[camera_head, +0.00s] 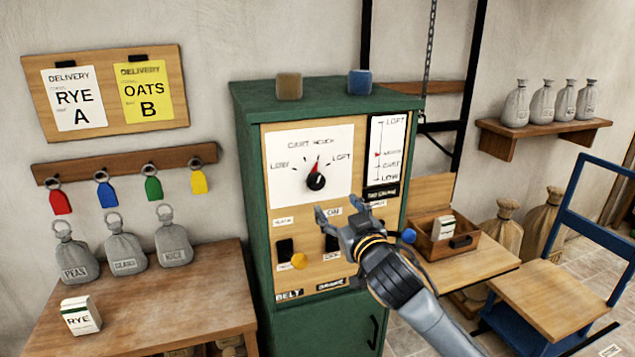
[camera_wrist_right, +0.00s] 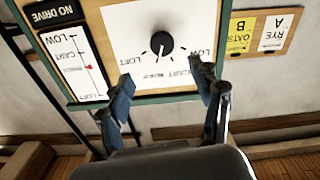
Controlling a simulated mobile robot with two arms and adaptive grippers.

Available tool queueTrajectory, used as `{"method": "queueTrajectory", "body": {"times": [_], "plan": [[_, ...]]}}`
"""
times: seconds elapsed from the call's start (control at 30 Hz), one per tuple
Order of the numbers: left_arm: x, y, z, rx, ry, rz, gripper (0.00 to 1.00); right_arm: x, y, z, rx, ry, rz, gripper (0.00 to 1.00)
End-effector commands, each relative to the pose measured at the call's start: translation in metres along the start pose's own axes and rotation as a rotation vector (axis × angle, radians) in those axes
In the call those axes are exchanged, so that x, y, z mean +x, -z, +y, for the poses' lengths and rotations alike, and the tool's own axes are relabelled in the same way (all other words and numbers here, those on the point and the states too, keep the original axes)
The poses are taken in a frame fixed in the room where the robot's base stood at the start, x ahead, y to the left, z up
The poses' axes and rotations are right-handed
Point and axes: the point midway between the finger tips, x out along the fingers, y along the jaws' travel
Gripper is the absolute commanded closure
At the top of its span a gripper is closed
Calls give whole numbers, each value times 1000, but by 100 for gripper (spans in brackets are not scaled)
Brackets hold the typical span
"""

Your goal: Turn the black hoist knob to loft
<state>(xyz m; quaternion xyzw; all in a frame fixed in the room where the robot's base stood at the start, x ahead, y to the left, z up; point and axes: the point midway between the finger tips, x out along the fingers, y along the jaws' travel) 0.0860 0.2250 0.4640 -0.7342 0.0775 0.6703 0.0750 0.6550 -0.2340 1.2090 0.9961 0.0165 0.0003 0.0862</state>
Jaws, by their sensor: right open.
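The black hoist knob (camera_head: 316,181) sits on a white dial plate (camera_head: 282,195) on the green cabinet's front. Its red pointer points nearly straight up, between LOW at left and LOFT at right. In the upside-down right wrist view the knob (camera_wrist_right: 162,43) shows beyond the fingertips. My right gripper (camera_head: 337,210) is just below and right of the knob in the head view. It is open and empty, and its two fingers (camera_wrist_right: 162,78) show apart in the wrist view, with the knob between their lines and apart from them. My left gripper is not in view.
A gauge (camera_head: 387,150) with a red marker near mid-scale is right of the dial. Black switches (camera_head: 285,248) and a yellow button (camera_head: 299,261) sit lower on the panel. Two small blocks, brown (camera_head: 289,86) and blue (camera_head: 360,82), stand on the cabinet top. A wooden box (camera_head: 463,244) is at right.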

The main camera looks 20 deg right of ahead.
Motion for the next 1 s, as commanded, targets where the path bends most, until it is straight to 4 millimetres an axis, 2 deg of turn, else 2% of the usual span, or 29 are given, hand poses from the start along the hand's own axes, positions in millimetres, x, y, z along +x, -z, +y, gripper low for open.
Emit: {"method": "queueTrajectory", "body": {"times": [0.17, 0.37, 0.7, 1.0], "plan": [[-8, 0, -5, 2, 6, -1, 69, 20, 4, 0, 1, 0, 3, 35], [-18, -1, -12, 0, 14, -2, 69, 54, 4, 0, 1, 0, 1, 35], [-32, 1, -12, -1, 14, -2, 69, 107, 3, 0, 0, 0, 1, 35], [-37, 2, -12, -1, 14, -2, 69, 132, 2, 0, 1, 1, 1, 35]]}}
